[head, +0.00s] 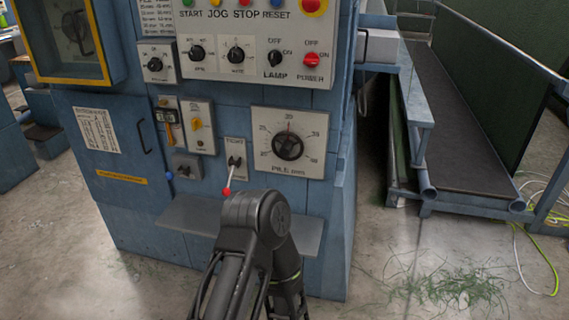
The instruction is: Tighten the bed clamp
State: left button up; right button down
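No label that I can read names the bed clamp, so I cannot tell which control it is. A lever with a red ball end (227,191) hangs down from a small white plate (235,155) on the front of the blue machine. To its left, a grey plate (187,166) carries a lever with a blue ball end (170,176). One black arm of mine rises from the bottom centre; its bent joint is just below the red ball in the picture. Whether they touch cannot be told. Neither gripper shows.
The blue machine also carries a PILE mm dial (288,145), a yellow switch (196,124) and a START, JOG, STOP, RESET panel (258,45). A grey shelf (300,237) juts out low, partly behind my arm. A conveyor (455,110) stands right; green clippings (450,287) lie on the floor.

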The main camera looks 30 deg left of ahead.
aim_at(230, 179)
jog(key=u, duration=1.6)
